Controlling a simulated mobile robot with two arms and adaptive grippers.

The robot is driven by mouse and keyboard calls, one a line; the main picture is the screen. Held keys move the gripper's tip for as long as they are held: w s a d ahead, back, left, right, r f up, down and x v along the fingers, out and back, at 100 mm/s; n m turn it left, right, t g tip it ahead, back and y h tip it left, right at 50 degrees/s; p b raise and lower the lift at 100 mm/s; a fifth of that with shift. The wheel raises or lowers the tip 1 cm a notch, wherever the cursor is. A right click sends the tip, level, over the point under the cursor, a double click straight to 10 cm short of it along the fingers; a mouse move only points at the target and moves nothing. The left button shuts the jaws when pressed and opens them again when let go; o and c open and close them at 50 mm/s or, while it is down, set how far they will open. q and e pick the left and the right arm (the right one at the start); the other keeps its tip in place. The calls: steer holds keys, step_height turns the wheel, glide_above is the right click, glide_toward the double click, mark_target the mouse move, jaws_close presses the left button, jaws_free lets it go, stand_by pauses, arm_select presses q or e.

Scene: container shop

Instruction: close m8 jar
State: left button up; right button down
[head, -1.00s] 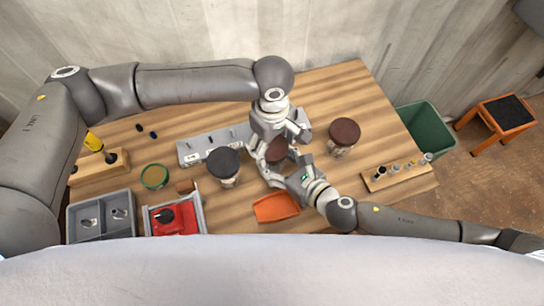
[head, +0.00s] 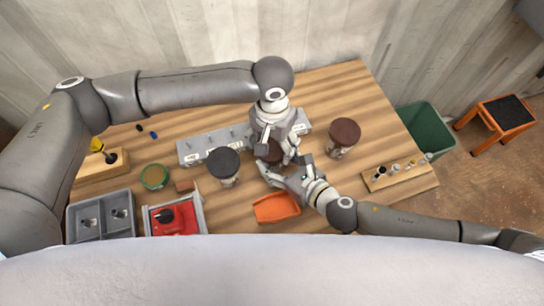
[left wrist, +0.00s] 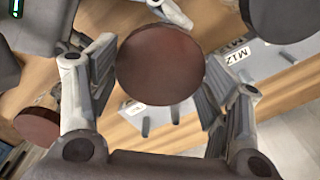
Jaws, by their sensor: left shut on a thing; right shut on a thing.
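A jar with a round brown lid (head: 268,152) stands between my two grippers near the middle of the table. My left gripper (head: 274,148) comes down from above and is shut on the lid. In the left wrist view the lid (left wrist: 160,64) lies as a round disc between the two fingers. My right gripper (head: 284,172) reaches in from the lower right, low at the jar, and is shut on the jar body. The body is mostly hidden by lid and grippers, so I cannot read its label or tell how tightly the lid sits.
A black-lidded jar (head: 223,162) stands close on the left, another brown-lidded jar (head: 345,131) on the right. A grey labelled rack (head: 200,148) lies behind. An orange tray (head: 276,207) is in front. A peg block (head: 395,178) stands at right, a red bin (head: 175,219) at left.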

arm_select(q)
steer(key=m, duration=1.1)
steer(key=shift+m, duration=0.4)
steer(key=m, duration=0.7)
steer(key=shift+m, duration=0.3)
steer(key=m, duration=0.9)
steer(key=shift+m, duration=0.4)
steer(key=o, duration=1.1)
